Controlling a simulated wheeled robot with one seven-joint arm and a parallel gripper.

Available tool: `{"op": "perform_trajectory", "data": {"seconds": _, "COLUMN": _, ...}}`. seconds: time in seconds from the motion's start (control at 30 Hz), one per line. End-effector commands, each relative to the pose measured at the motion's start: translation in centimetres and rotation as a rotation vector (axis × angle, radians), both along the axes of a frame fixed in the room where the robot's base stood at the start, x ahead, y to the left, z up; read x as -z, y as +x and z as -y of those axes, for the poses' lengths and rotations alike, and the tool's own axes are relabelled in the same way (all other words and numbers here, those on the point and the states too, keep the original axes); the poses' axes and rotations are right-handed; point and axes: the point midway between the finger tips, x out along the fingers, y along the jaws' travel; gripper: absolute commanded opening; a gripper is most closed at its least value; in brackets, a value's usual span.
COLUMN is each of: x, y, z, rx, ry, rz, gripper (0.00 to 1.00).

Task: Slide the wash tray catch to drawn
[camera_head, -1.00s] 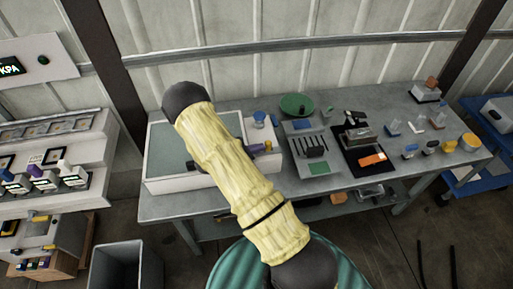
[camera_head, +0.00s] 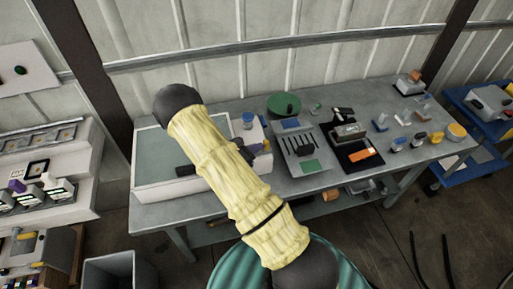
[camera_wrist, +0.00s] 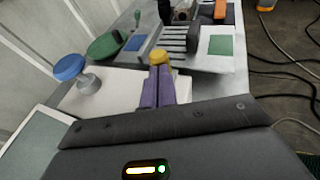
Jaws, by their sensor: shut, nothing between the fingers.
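The wash tray is the white-walled basin (camera_head: 162,190) with a grey-green inside on the left of the bench. A pale block at its right end carries a blue round knob (camera_wrist: 70,67) and a small yellow knob (camera_wrist: 160,57). The yellow knob, apparently the catch, also shows in the head view (camera_head: 267,143). My gripper (camera_wrist: 157,76) has two purple fingers, shut together and empty, pointing at the yellow knob. Their tips overlap its near side in the wrist view; I cannot tell whether they touch. My yellow-sleeved arm hides part of the basin and block in the head view.
A green dish (camera_head: 284,103), a grey rack tray (camera_head: 313,180) and a black tray (camera_head: 350,167) stand right of the block. Several small parts lie farther right. A grey bin (camera_head: 108,270) stands on the floor at left.

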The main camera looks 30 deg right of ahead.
Motion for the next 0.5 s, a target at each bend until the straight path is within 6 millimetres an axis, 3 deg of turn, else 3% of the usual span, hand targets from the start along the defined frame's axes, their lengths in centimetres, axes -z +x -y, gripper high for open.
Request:
{"op": "perform_trajectory", "data": {"seconds": 0.17, "x": -0.1, "y": -0.3, "z": -0.2, "rx": 0.012, "ry": -0.009, "rz": -0.001, "gripper": 0.0}}
{"op": "perform_trajectory", "data": {"seconds": 0.5, "x": -0.4, "y": -1.0, "z": -6.1, "rx": 0.005, "ry": -0.001, "rz": 0.003, "gripper": 0.0}}
